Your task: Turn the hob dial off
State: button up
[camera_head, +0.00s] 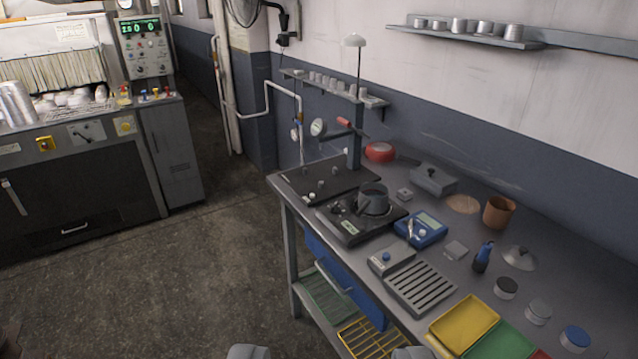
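The hob (345,232) is a low black unit on the workbench, near the middle of the view. A dark pan (373,199) sits on top of it. A small lit greenish panel shows on the hob's front side; I cannot make out its dial or setting at this size. My gripper (329,352) shows only as two grey fingertips at the bottom edge, wide apart with nothing visible between them. It is well short of the hob, and the rest of it is out of view.
Beside the hob are a blue meter (420,229), a grey box with a blue knob (391,259) and a slatted rack (420,289). A black plate (325,181) lies behind. A yellow tray (464,324) is at the front. Open floor (190,285) lies left of the bench.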

aim_at(334, 209)
jog(key=u, duration=0.05)
jog(key=i, duration=2)
jog(key=z, duration=0.15)
